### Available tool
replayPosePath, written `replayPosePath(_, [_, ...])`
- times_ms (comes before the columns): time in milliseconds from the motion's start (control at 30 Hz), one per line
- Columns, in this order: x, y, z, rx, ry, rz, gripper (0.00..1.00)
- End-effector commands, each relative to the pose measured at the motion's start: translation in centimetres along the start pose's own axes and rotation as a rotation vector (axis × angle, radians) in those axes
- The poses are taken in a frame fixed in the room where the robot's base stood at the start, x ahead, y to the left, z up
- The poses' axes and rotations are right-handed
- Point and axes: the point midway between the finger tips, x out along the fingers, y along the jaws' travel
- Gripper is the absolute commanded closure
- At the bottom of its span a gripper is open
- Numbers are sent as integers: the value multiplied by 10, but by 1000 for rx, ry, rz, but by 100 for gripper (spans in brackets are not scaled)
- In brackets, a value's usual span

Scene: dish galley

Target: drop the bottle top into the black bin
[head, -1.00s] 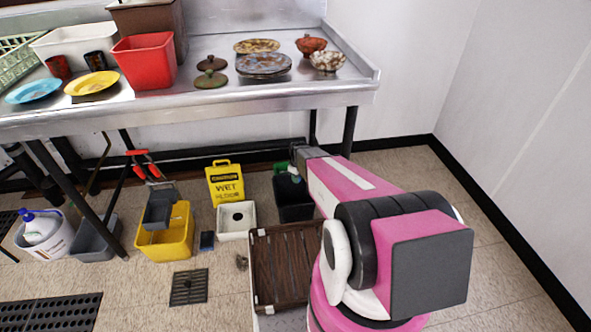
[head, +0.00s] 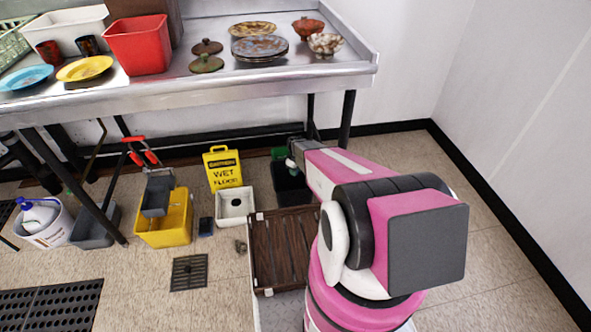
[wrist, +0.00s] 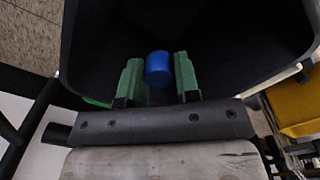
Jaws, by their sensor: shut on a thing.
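The bottle top (wrist: 158,69) is a small blue cylinder in the wrist view. My gripper (wrist: 159,72) is shut on it, with a green finger on each side. The black bin (wrist: 230,35) surrounds the fingers in the wrist view, and its dark inside shows beyond the bottle top. In the head view the black bin (head: 290,185) stands on the floor below the steel counter, partly hidden by my arm. The bottle top and fingertips cannot be made out in the head view.
A white square bin (head: 235,205) stands left of the black bin, with a yellow wet floor sign (head: 223,169) behind. A brown slatted crate (head: 284,248) is in front. A yellow mop bucket (head: 165,222) is further left. The steel counter (head: 200,97) overhangs behind.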

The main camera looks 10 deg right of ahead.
Motion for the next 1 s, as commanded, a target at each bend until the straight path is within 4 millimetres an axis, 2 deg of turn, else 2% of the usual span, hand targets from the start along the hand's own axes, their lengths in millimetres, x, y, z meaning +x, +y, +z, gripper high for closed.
replayPosePath(67, [0,0,0,0,0,0,92])
replayPosePath(100, [0,0,0,0,0,0,64])
replayPosePath(167, [0,0,0,0,0,0,44])
replayPosePath(200, [0,0,0,0,0,0,40])
replayPosePath(567, [-7,0,0,0,1,1,40])
replayPosePath(667, [-20,0,0,0,1,1,40])
replayPosePath(1000, [-82,-1,1,0,1,2,40])
